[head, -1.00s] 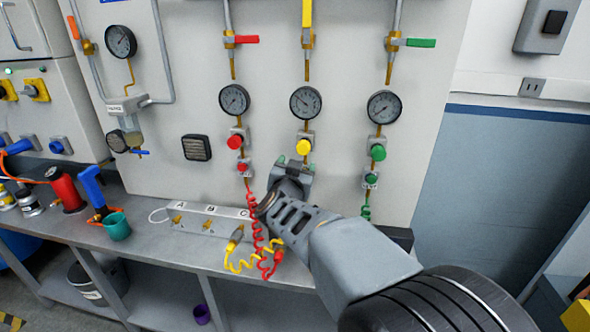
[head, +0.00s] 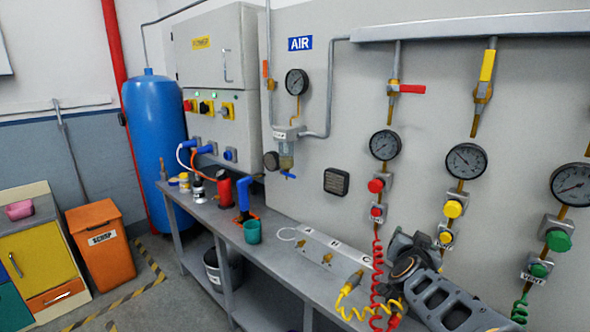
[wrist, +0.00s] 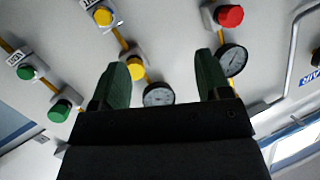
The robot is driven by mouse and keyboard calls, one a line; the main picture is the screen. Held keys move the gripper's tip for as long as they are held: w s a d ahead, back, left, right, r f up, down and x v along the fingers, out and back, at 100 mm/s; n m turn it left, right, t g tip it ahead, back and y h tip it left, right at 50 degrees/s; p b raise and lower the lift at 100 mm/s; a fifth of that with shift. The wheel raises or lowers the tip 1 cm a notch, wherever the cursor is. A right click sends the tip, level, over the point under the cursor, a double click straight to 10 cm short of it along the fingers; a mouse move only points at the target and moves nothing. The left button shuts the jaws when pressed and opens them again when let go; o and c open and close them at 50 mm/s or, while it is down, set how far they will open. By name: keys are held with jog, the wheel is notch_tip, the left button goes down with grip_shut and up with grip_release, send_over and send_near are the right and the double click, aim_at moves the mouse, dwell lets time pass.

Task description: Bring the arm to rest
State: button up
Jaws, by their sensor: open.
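My gripper (wrist: 164,65) shows in the wrist view with its two green fingers spread apart and nothing between them. Beyond the fingers are the panel's yellow button (wrist: 134,68) and a gauge (wrist: 158,94). In the head view my gripper and forearm (head: 440,298) reach in from the lower right, in front of the panel (head: 350,90). The gripper end is near the yellow valve column, above the bench's back edge. Its fingers are mostly hidden from the head view by the wrist.
The bench (head: 215,215) carries a manifold block (head: 325,252), red (head: 375,285) and yellow coiled hoses, a teal cup (head: 252,231), and blue and red tools. A blue tank (head: 155,140) and orange scrap bin (head: 100,245) stand left. Floor between bin and bench is clear.

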jog(key=s+a+f+n+g+y, duration=0.2)
jog(key=a+f+n+y, duration=0.25)
jog(key=a+y, duration=0.2)
jog(key=s+a+f+n+g, duration=0.2)
jog(key=s+a+g, duration=0.1)
jog(key=s, duration=0.4)
jog(key=s+a+f+n+g+p, duration=0.1)
jog(key=s+a+f+n+g, duration=0.1)
jog(key=s+g, duration=0.3)
jog(key=shift+s+a+f, duration=0.55)
jog(key=shift+s+a, duration=0.15)
jog(key=shift+s, duration=1.05)
